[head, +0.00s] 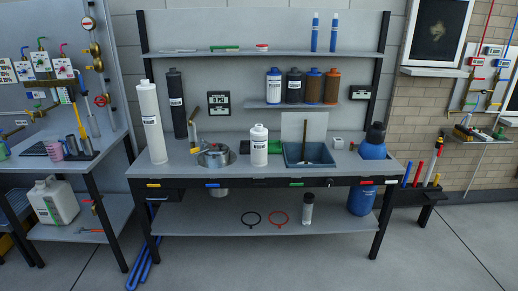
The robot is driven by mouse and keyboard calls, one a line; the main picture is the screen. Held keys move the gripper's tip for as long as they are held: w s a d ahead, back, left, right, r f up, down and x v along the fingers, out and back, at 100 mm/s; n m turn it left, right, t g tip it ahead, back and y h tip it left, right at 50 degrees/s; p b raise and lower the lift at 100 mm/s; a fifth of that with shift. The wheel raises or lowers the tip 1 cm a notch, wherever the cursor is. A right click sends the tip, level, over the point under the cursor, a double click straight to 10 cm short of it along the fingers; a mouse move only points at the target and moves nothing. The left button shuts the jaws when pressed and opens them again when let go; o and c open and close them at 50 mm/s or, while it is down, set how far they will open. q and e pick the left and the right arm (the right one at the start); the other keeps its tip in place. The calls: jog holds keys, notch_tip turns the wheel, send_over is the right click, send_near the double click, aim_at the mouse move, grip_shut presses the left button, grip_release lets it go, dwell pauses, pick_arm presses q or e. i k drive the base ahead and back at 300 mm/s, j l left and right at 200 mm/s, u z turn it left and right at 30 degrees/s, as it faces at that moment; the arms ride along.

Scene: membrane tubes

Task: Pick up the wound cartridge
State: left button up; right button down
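No item can be surely told as the wound cartridge at this size. A white cylinder with a label (259,150) stands upright mid-bench. A tall white tube (152,125) and a tall dark tube (176,105) stand at the bench's left. Neither gripper shows.
Floor in front is clear.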

aim_at(258, 135)
jog(key=i+j+u, duration=0.15)
jog(key=i, duration=0.6)
jog(key=i+j+u, duration=0.15)
jog(key=i, duration=0.55)
